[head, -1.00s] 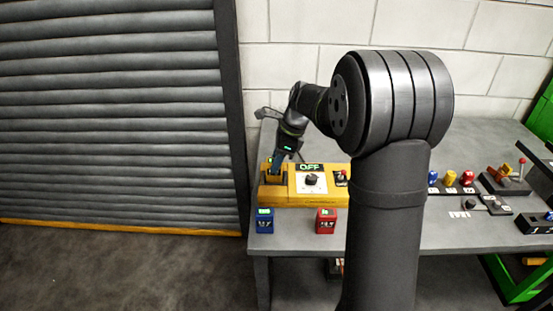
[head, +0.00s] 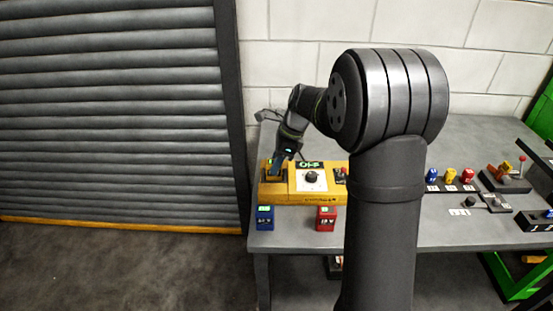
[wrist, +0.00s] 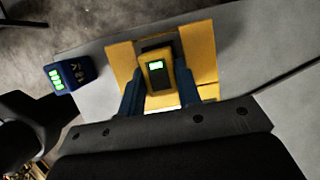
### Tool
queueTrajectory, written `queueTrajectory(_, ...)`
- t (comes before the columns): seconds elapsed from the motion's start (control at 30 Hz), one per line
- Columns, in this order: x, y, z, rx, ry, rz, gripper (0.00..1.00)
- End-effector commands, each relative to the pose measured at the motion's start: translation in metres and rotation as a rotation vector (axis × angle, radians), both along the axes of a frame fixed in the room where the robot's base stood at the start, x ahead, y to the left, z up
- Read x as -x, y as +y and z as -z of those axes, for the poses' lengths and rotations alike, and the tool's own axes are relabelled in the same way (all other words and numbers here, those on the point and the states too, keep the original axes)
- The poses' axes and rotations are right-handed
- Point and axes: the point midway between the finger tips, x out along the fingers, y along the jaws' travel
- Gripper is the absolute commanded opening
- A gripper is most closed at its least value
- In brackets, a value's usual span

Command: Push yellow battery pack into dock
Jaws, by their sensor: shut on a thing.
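The yellow battery pack (wrist: 157,72), with a lit green display, shows in the wrist view between the blue fingers of my gripper (wrist: 158,92). My gripper is shut on it. The pack is at the dark slot of the dock, in the left end of the yellow control box (wrist: 203,55). How deep the pack sits in the slot I cannot tell. In the head view my gripper (head: 276,170) points down at the left end of the yellow control box (head: 310,197). The pack is mostly hidden there by the gripper. The box's panel reads OFF.
A blue battery pack (head: 265,218) and a red battery pack (head: 326,218) stand in front of the box; the blue one also shows in the wrist view (wrist: 71,75). The grey table (head: 400,240) holds small coloured parts and a red-knobbed lever (head: 521,168) at right.

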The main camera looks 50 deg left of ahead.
Motion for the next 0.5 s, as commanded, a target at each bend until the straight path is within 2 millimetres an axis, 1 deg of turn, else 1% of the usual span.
queueTrajectory(0.37,0.0000,0.0000,0.0094,-0.001,-0.001,0.000,0.11)
queueTrajectory(0.4,0.0000,0.0000,0.0088,-0.001,-0.001,-0.001,0.39)
queueTrajectory(0.5,0.0000,0.0000,0.0088,-0.001,-0.001,0.000,0.56)
